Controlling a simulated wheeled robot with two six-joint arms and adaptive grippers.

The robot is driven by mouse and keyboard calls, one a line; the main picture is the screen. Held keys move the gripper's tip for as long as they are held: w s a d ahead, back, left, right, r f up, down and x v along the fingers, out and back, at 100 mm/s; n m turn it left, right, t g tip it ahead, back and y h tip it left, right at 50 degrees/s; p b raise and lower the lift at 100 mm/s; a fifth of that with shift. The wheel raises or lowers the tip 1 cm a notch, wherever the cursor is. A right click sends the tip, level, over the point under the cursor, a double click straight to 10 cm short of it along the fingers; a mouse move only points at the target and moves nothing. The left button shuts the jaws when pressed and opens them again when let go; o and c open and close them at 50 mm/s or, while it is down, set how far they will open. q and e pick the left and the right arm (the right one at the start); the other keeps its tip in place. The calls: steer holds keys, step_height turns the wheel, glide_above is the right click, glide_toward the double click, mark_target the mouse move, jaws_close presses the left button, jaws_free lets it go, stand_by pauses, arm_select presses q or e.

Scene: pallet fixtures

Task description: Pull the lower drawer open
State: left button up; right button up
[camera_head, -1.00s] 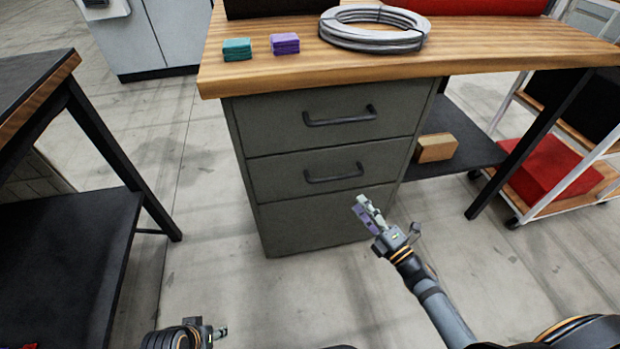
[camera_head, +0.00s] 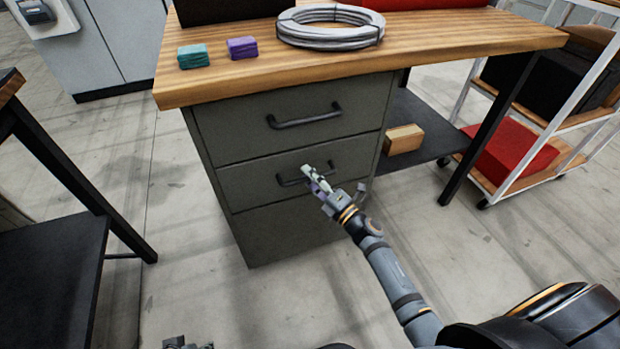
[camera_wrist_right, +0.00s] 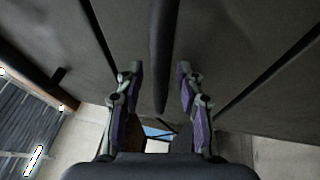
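The lower drawer (camera_head: 250,187) is the grey front below the upper drawer (camera_head: 240,125), and it looks closed. Its dark bar handle (camera_head: 289,182) is partly hidden behind my right gripper (camera_head: 312,178). In the right wrist view my right gripper (camera_wrist_right: 158,80) is open, its two fingers apart. The dark handle bar (camera_wrist_right: 161,60) shows in the gap between them, touching neither finger visibly. Only a small part of my left gripper (camera_head: 188,344) shows at the bottom edge of the head view, and its fingers cannot be made out.
The wooden worktop (camera_head: 430,45) above carries a cable coil (camera_head: 330,38), a teal block (camera_head: 193,56) and a purple block (camera_head: 242,48). A dark table (camera_head: 50,260) stands at the left. A cart (camera_head: 545,165) stands at the right. The floor before the drawers is clear.

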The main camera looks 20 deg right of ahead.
jaws_close()
stand_by(0.3)
steer(key=shift+s, duration=0.1)
